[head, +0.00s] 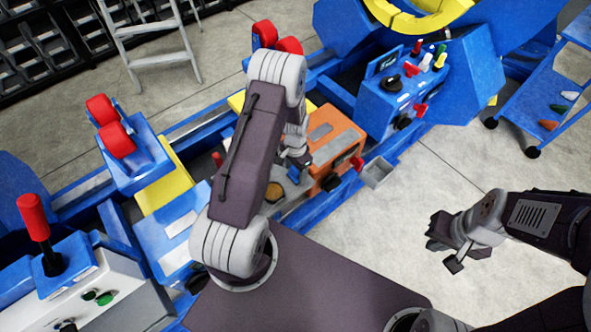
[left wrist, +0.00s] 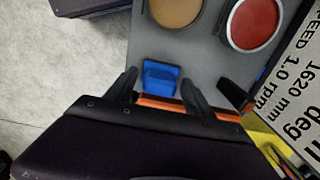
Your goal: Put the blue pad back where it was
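The blue pad (left wrist: 160,77) shows in the left wrist view as a small block at the edge of a grey panel (left wrist: 205,62), beside an orange edge. My left gripper (left wrist: 160,88) is open, with one dark finger on each side of the pad. A gap shows at the left finger; the right finger is very close to the pad, and I cannot tell whether it touches. In the head view my left gripper (head: 296,160) is over the panel beside an orange box, partly hidden by its own arm. My right gripper (head: 442,254) is open and empty above the floor at the right.
A tan round pad (left wrist: 176,9) and a red round pad (left wrist: 254,22) lie on the panel. The orange box (head: 338,143) stands among blue rails. A blue control box (head: 405,95) with levers stands behind.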

